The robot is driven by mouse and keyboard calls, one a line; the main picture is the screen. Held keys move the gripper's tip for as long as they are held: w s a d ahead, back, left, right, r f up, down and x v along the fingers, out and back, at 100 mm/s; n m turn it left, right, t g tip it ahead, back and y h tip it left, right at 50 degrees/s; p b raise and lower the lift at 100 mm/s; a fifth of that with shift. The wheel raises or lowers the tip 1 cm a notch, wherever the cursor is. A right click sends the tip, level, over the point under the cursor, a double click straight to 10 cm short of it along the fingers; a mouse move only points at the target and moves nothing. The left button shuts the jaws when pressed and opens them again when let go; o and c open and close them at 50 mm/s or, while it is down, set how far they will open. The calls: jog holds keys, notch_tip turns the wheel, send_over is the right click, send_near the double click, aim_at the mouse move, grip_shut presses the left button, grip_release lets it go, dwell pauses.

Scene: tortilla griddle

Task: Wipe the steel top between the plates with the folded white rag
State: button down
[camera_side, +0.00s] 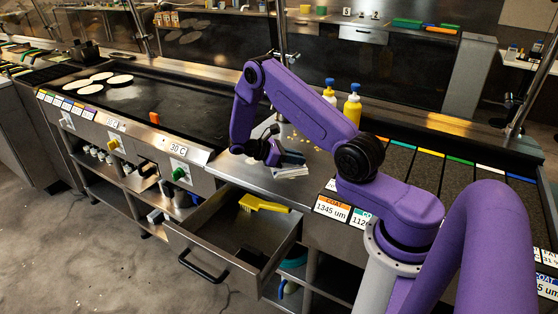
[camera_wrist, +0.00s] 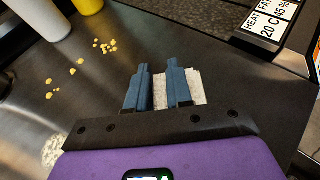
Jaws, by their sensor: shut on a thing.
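The steel top (camera_side: 240,172) lies between the dark griddle plate (camera_side: 190,112) on the left and the striped dark plate (camera_side: 415,165) on the right. My gripper (camera_side: 292,158) is low over its front part, fingers pointing down. In the wrist view my blue fingers (camera_wrist: 160,78) are shut on the folded white rag (camera_wrist: 194,86), which shows between and to the right of them. The rag (camera_side: 291,173) appears at the steel surface; I cannot tell how firmly it touches. Yellow crumbs (camera_wrist: 104,46) lie left of my fingers, and a whitish patch (camera_wrist: 53,150) lies lower left.
A yellow bottle (camera_side: 353,104) and a white-bodied bottle (camera_wrist: 42,18) stand at the back of the steel top. Pale tortillas (camera_side: 103,77) lie on the far left griddle. An orange object (camera_side: 154,118) sits at the griddle's front edge.

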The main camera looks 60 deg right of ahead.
jog(key=shift+w+f, duration=0.15)
jog(key=shift+w, duration=2.35)
jog(key=shift+w, duration=2.5)
jog(key=shift+w+f, duration=0.1)
jog(key=shift+w, duration=0.6)
